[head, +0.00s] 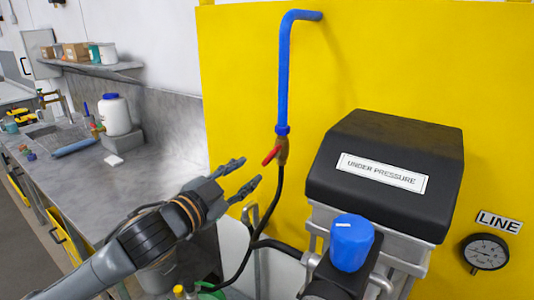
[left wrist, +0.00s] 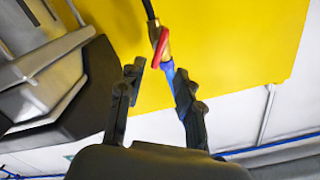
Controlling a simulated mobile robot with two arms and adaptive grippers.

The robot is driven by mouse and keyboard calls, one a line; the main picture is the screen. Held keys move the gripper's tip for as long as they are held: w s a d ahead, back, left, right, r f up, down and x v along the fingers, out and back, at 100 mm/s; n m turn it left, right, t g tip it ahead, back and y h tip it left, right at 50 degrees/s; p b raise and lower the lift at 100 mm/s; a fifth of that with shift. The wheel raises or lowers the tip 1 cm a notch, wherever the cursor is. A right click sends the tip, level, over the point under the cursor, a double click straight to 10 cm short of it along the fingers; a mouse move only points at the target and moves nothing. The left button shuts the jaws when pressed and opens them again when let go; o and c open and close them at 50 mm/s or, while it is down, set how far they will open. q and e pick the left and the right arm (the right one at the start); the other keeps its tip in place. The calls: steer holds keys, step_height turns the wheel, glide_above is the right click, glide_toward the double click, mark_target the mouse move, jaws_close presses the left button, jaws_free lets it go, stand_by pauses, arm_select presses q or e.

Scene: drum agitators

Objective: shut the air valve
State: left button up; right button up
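The air valve is a brass body (head: 283,151) with a red lever (head: 270,156) at the lower end of a blue pipe (head: 284,80), on a yellow panel. A black hose runs down from it. In the head view the lever slants down and left from the body. My left gripper (head: 250,171) is open and empty, just left of and below the lever, fingers pointing towards it. In the left wrist view the red lever (left wrist: 161,46) lies just beyond the gap between the open fingertips (left wrist: 160,74), apart from them. My right gripper is not in view.
A black-hooded machine labelled "UNDER PRESSURE" (head: 385,172), with a blue knob (head: 351,243), stands right of the valve. A gauge (head: 485,252) sits under a "LINE" label. A grey workbench (head: 165,150) with jars and tools is at left. The panel around the pipe is clear.

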mark_target(269, 158)
arm_select(q)
steer(key=p+x, duration=0.2)
steer(key=x, duration=0.5)
steer(key=shift+w+d, duration=0.25)
steer(key=shift+w, duration=0.1)
steer(key=shift+w+d, duration=0.3)
steer(key=shift+w, duration=0.1)
jaws_close()
